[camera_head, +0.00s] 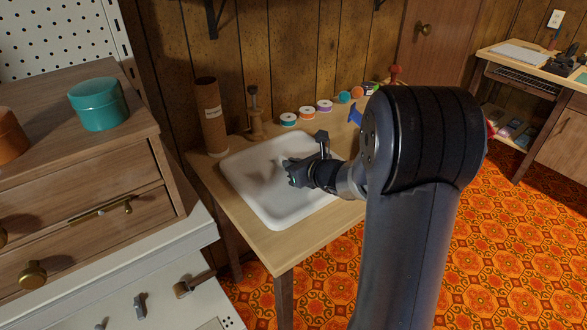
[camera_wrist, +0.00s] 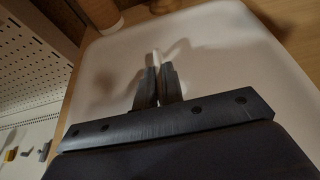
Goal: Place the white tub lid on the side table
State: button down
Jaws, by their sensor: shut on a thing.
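The white tub lid (camera_head: 252,188) is a wide, rounded rectangle lying level over the top of the side table (camera_head: 278,248). I cannot tell whether it rests fully on the wood or hovers just above it. My gripper (camera_head: 288,170) is over the middle of the lid. In the wrist view my gripper (camera_wrist: 157,75) is shut on a narrow white upright piece of the lid (camera_wrist: 225,55), and the lid's broad face spreads around the fingers. My wrist and arm hide the lid's right part and some of the table's right side.
A brown cardboard tube (camera_head: 212,118) and a wooden post with a dark top (camera_head: 254,115) stand behind the lid. Several thread spools (camera_head: 307,112) line the table's back edge. A wooden drawer cabinet (camera_head: 85,165) with a teal round box (camera_head: 98,104) stands at left.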

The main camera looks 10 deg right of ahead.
jog(key=shift+r, duration=0.1)
jog(key=shift+f, duration=0.2)
jog(key=c, duration=1.5)
grip_release()
jog(key=shift+c, duration=0.2)
jog(key=shift+r, duration=0.1)
jog(key=shift+s+r, duration=0.1)
jog(key=shift+r, duration=0.1)
jog(key=p+v, duration=0.2)
jog(key=v, duration=0.9)
jog(key=shift+s+d, duration=0.15)
jog(key=shift+s, duration=0.25)
